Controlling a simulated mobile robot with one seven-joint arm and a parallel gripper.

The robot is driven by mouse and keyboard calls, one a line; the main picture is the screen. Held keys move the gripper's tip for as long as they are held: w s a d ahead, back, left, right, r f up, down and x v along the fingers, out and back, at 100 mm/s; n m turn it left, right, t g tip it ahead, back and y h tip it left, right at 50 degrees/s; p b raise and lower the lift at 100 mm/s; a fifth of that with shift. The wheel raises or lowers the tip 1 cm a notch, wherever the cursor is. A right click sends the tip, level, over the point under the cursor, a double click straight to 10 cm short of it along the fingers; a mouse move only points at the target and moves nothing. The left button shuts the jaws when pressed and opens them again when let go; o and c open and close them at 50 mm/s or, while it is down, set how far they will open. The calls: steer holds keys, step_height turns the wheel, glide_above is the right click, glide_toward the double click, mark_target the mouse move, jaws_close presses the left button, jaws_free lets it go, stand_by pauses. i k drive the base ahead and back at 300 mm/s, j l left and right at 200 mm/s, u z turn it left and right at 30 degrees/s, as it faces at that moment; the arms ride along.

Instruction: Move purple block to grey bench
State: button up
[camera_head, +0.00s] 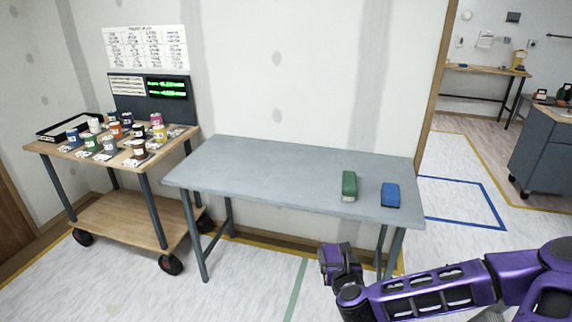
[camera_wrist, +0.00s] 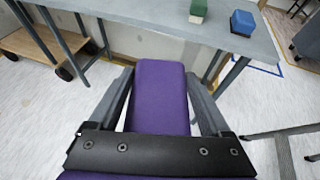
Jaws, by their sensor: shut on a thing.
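The purple block (camera_wrist: 160,95) is held between the two fingers of my gripper (camera_wrist: 160,100) in the wrist view. In the head view my gripper (camera_head: 338,262) is at the lower right, in front of the bench's front edge; the block is hard to tell from my purple arm there. The grey bench (camera_head: 270,170) stands against the wall, and its front edge also shows at the top of the wrist view (camera_wrist: 160,22). A green block (camera_head: 349,186) and a blue block (camera_head: 390,195) sit on its right part.
The left and middle of the bench top are bare. A wooden cart (camera_head: 95,158) with several small cans stands left of the bench. A doorway opens at the right, with a blue floor outline (camera_head: 470,200) beyond. A dark cabinet (camera_head: 545,155) stands at the far right.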

mark_target(299, 173)
steer(key=i+j, duration=0.2)
steer(key=i, duration=0.2)
steer(key=i+j, duration=0.15)
steer(key=i, duration=0.3)
steer(key=i+l, duration=0.1)
steer(key=i, duration=0.75)
